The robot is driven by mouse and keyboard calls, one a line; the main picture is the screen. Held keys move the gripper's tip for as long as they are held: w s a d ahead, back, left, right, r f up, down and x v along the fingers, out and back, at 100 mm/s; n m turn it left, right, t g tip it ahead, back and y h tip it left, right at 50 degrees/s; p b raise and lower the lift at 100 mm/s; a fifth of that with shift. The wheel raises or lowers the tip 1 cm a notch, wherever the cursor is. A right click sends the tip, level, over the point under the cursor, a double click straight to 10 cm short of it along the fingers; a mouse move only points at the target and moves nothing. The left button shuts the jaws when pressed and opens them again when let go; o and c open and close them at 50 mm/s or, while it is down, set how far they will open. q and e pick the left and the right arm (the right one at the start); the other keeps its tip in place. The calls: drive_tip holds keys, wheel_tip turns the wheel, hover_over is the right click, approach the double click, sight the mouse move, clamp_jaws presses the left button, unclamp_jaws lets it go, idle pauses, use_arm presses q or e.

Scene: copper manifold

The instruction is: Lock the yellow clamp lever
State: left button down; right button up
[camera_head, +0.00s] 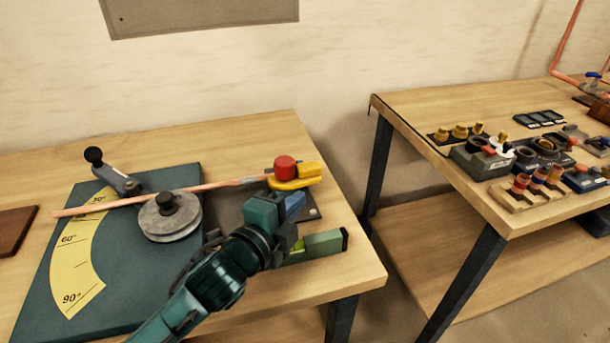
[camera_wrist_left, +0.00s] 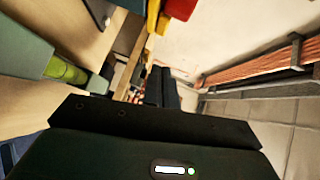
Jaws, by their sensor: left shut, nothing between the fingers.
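The yellow clamp lever (camera_head: 292,184) is at the right end of the bending board, beside a red knob (camera_head: 285,167) and a yellow block (camera_head: 309,169). Parts of the yellow and red pieces show at the top of the left wrist view (camera_wrist_left: 153,14). The copper tube (camera_head: 130,200) runs from the clamp leftward past the grey wheel (camera_head: 170,218). My left gripper (camera_wrist_left: 162,88) is shut and empty, in front of and below the lever, apart from it. My right gripper is not in view.
A green level (camera_head: 318,244) lies close beside my left gripper. The teal board (camera_head: 135,265) has a yellow angle scale (camera_head: 80,250) and a black-knobbed handle (camera_head: 115,175). A second table (camera_head: 455,190) with fittings stands to the right, across a gap.

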sight(313, 169)
use_arm(q)
drive_tip(key=shift+w+d+f+p, duration=0.1)
drive_tip(key=shift+w+d+f, duration=0.2)
drive_tip(key=shift+w, duration=1.25)
drive_tip(key=shift+w+d+f+p, duration=0.1)
drive_tip(key=shift+w+d+f, duration=0.15)
drive_tip(key=shift+w, duration=1.3)
drive_tip(key=shift+w+d+f+p, duration=0.1)
drive_tip(key=shift+w+d+f, duration=0.2)
drive_tip(key=shift+w, duration=1.25)
drive_tip(key=shift+a, duration=0.1)
